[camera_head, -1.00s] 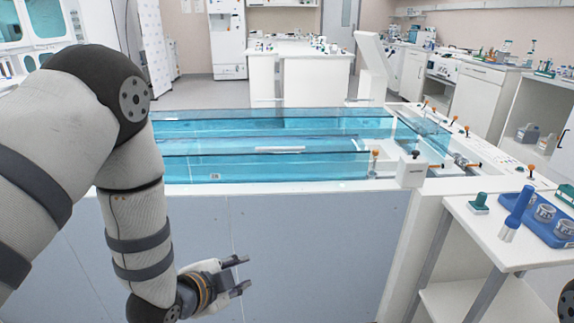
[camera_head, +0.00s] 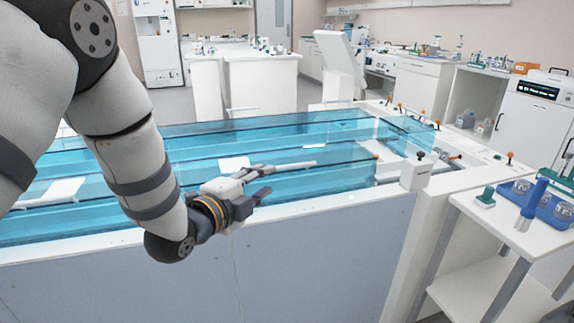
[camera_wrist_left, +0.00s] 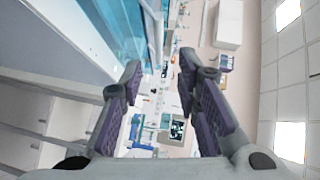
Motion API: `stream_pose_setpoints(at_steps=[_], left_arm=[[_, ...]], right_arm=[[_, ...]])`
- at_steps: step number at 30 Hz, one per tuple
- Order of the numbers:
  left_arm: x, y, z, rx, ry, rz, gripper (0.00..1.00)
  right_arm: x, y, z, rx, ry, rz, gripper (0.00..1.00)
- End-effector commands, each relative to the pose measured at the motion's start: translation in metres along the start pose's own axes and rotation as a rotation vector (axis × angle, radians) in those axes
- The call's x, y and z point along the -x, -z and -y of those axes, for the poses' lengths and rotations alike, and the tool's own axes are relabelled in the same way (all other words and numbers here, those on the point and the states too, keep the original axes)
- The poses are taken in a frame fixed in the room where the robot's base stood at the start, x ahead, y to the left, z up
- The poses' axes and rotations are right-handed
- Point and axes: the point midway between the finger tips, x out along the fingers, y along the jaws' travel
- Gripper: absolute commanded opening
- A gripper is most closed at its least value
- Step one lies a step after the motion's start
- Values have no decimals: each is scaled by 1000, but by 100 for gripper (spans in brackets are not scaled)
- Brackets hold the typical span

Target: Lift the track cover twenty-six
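A long tank with clear blue-tinted covers (camera_head: 330,170) fills the middle of the head view. White handle-like pieces show on it, one of them a white bar (camera_head: 296,167) and another a white block (camera_head: 234,163). I cannot read any number, so I cannot tell which cover is twenty-six. My left gripper (camera_head: 262,193) is at the tank's near edge, pointing right, with its fingers apart and nothing between them. In the left wrist view the two fingers (camera_wrist_left: 163,90) also stand apart and empty, with the blue tank side at upper left. My right gripper is not in view.
A white side table (camera_head: 515,225) at right holds a blue rack (camera_head: 552,208) and a green-based item (camera_head: 485,197). A white box (camera_head: 414,172) and orange-topped knobs stand on the tank's right end. White cabinets and benches line the back.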

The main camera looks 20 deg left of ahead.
Motion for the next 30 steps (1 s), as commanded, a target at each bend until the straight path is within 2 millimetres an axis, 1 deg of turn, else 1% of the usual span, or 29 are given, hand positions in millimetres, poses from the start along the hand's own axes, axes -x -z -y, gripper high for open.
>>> stream_pose_setpoints(at_steps=[2,9,12,15,19,25,26,27,29,30], left_arm=[[-13,0,-3,1,-1,0,30],[-75,-1,-6,3,-4,1,30],[-95,-1,-6,3,-4,1,30],[-109,-1,-5,2,-5,1,30],[-116,0,-2,2,-3,1,30],[-117,0,-1,2,-2,1,30],[-117,0,-1,2,-2,1,27],[-116,0,-1,2,-2,1,18],[-116,0,-1,2,-2,1,5],[-116,0,-1,2,-2,1,0]], right_arm=[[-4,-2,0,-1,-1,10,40],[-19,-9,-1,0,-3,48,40],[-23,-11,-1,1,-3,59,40],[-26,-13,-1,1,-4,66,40],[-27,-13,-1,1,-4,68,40],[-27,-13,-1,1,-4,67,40],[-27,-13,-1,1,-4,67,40],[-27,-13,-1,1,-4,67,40],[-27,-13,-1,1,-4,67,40],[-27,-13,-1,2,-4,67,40]])
